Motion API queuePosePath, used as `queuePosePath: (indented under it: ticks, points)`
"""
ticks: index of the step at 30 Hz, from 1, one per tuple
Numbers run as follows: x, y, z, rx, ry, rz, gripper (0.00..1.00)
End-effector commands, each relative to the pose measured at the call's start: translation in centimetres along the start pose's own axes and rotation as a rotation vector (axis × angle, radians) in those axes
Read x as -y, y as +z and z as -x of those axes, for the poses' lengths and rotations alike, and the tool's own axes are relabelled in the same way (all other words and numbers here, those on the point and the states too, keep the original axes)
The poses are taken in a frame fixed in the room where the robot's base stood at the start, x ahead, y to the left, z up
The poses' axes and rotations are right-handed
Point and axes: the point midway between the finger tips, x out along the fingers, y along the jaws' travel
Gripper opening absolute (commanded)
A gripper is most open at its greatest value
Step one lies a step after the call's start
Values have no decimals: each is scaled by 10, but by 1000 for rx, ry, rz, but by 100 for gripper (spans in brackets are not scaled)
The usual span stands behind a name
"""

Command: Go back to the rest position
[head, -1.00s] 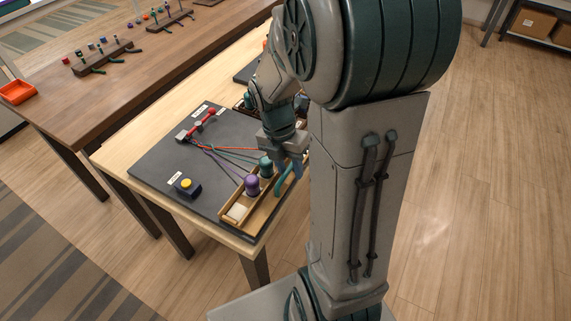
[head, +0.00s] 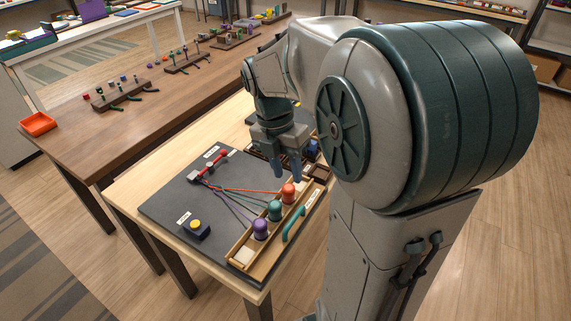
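My gripper (head: 291,175) hangs pointing down above the far part of the dark mat (head: 165,204), past the orange spool. Its two fingers look a little apart with nothing visible between them. A wooden tray (head: 240,258) holds a purple spool (head: 261,229), a teal spool (head: 274,210) and an orange spool (head: 288,193) in a row. Cords (head: 240,204) run from the spools to a red clamp (head: 208,171) at the left. A teal handle (head: 294,224) is on the tray's right side.
A black box with a yellow button (head: 195,224) sits on the mat. A blue item (head: 313,148) stands beyond my gripper. A brown table (head: 150,125) behind holds several braiding stands and a red-orange bin (head: 38,124). My arm hides the right side.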

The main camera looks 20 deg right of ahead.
Motion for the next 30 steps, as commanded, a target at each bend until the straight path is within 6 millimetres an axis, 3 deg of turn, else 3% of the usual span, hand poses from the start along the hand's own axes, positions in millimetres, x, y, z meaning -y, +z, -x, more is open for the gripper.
queuePosePath:
  ticks: [20,23,30]
  points:
    - [2,-3,6,3,8,-43,34]
    - [4,-8,7,11,30,-156,34]
    - [15,-31,8,12,126,-630,34]
